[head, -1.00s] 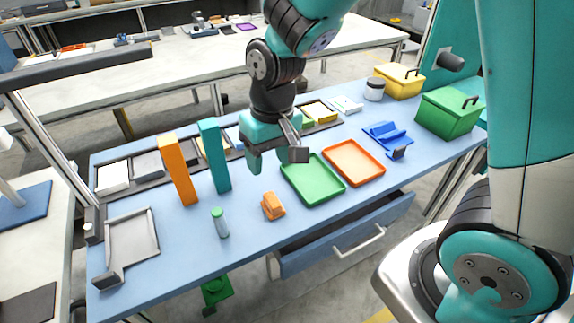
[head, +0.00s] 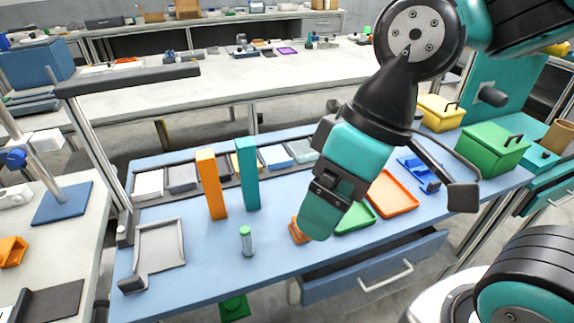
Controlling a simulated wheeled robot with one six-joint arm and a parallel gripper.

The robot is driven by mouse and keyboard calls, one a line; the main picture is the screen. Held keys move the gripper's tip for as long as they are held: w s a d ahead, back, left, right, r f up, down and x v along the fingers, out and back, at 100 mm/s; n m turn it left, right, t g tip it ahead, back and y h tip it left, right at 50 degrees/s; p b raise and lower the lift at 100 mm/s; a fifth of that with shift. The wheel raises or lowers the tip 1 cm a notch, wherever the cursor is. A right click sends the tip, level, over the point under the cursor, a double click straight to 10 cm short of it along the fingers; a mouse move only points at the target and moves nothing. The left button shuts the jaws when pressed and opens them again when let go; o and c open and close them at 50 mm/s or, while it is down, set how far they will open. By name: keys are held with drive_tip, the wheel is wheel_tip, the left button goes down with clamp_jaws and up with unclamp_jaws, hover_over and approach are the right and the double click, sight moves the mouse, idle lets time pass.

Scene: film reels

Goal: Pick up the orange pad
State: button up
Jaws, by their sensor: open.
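A small orange block-like piece (head: 297,230), the closest match to the orange pad, lies on the blue worktable (head: 215,265) near its front edge. Its right part is hidden behind my gripper. My gripper (head: 390,212) is open, with its teal finger in front of the orange piece and its dark finger far to the right. I see nothing between the fingers. The gripper looms large and close to the camera, so I cannot tell its height above the table or whether it touches the piece.
An orange upright block (head: 211,184), a teal upright block (head: 248,174) and a green-capped cylinder (head: 247,242) stand to the left. A green tray (head: 357,218) and an orange tray (head: 392,193) lie right. A drawer (head: 375,268) sticks out in front.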

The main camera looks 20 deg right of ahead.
drive_tip(key=shift+o, duration=0.2)
drive_tip(key=w+d+f+n+b, duration=0.3)
drive_tip(key=w+f+n+b, duration=0.1)
drive_tip(key=w, duration=0.5)
drive_tip(key=shift+w+d+f+n, duration=0.2)
drive_tip(key=shift+w+f+n, duration=0.1)
drive_tip(key=shift+f, duration=0.55)
drive_tip(key=w+d+f+n+b, duration=0.3)
drive_tip(key=w+d+f+n, duration=0.35)
drive_tip(key=w, duration=0.25)
drive_tip(key=shift+m, duration=0.35)
drive_tip(key=x, duration=1.1)
drive_tip(key=shift+s+f, duration=0.25)
drive_tip(key=shift+f, duration=0.05)
drive_tip(key=shift+d+x, duration=0.2)
drive_tip(key=shift+x, duration=2.55)
drive_tip(key=c, duration=1.1)
